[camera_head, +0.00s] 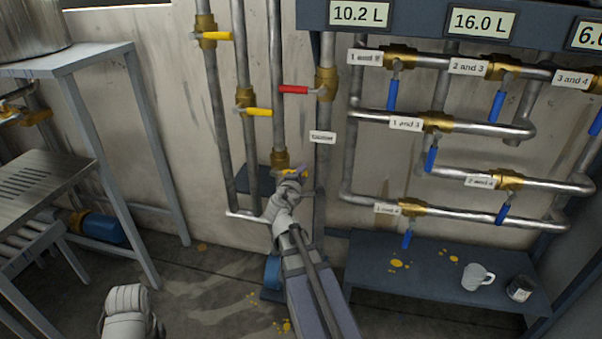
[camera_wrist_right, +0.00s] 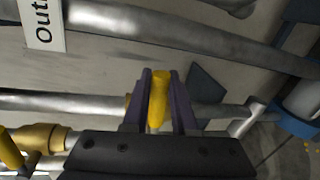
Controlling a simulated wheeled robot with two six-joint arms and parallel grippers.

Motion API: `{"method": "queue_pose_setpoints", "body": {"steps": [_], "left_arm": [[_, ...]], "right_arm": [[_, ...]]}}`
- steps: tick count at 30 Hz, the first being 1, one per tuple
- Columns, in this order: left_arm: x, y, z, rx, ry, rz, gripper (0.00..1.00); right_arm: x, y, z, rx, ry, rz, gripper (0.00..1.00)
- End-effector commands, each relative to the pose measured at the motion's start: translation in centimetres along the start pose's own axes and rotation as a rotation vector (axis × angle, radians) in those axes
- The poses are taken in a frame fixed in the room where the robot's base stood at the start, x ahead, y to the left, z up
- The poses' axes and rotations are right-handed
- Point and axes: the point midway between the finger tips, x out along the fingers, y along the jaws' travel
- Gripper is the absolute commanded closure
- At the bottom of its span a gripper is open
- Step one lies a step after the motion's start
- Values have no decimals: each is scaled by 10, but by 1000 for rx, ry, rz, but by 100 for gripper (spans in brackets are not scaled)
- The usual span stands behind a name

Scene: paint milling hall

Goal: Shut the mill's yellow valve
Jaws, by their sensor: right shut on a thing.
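My right gripper (camera_head: 291,174) is at a brass valve (camera_head: 280,159) low on the third vertical pipe from the left. A bit of its yellow handle (camera_head: 297,171) shows at the fingers; my gripper hides the rest. In the right wrist view, the dark fingers of my right gripper (camera_wrist_right: 158,98) are shut on the yellow handle (camera_wrist_right: 157,92), one on each side. There the handle appears to lie across the grey pipe (camera_wrist_right: 55,102) behind it. My left gripper is not in view.
Two other yellow-handled valves (camera_head: 218,36) (camera_head: 257,112) and a red-handled one (camera_head: 293,89) are close by. Blue-handled valves (camera_head: 393,94) fill the right. A metal stand (camera_head: 95,52) is at left.

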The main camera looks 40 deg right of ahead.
Motion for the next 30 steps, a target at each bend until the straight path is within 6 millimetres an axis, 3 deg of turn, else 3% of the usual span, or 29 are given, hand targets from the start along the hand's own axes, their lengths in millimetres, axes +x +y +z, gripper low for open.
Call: {"method": "queue_pose_setpoints", "body": {"steps": [11, 27, 28, 30], "left_arm": [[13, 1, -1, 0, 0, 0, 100], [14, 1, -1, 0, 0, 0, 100], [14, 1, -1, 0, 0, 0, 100], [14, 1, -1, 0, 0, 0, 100]], "right_arm": [[2, -13, 0, 135, 26, -1, 100], [2, -15, 0, 157, 29, -3, 100], [2, -15, 0, 157, 29, -3, 72], [2, -15, 0, 156, 29, -3, 64]]}}
